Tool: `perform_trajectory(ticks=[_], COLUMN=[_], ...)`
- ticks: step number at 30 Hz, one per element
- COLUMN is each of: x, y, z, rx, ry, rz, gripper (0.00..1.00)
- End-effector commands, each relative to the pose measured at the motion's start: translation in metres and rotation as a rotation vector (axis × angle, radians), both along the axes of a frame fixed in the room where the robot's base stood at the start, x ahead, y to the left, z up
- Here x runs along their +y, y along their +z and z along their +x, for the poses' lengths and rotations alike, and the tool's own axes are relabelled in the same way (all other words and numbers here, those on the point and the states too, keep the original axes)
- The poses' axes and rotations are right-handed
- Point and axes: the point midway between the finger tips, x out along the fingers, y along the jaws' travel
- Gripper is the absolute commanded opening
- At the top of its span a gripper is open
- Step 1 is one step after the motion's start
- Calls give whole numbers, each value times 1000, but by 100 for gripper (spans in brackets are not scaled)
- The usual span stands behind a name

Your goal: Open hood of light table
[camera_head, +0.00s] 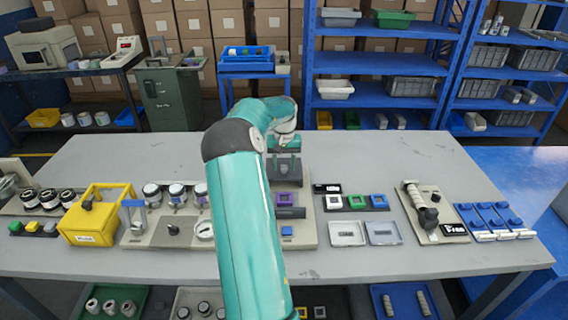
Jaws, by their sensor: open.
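My gripper (284,152) is at the end of my teal arm, above and behind the middle of the grey table. Its fingers are small in view and look apart, with nothing seen between them. They are over or just behind a dark grey block (285,172) at the back of a beige station (304,240). My arm hides the left part of this station. A purple square part, a dark bar and a blue button show on it. I cannot tell for sure which unit is the light table or which part is its hood.
A yellow box (90,226) with a raised yellow frame stands at the left, beside a station with several jars. Two clear trays (347,234) lie right of the middle. A beige fixture (436,214) and blue holders stand further right. The table's back right (400,155) is clear.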

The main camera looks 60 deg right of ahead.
Motion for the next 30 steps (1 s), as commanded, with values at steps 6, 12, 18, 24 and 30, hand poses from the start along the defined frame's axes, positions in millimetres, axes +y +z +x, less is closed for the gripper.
perform_trajectory(ticks=[6, 12, 18, 24, 30], x=[-1, -1, -1, 0, 0], y=[27, 71, 112, 134, 138], z=[0, 0, 0, 0, 0], rx=[-3, -3, -2, -1, 0], ry=[0, 0, 1, -1, -1], rz=[-4, -4, -4, -2, -1], gripper=[45, 45, 45, 45, 45])
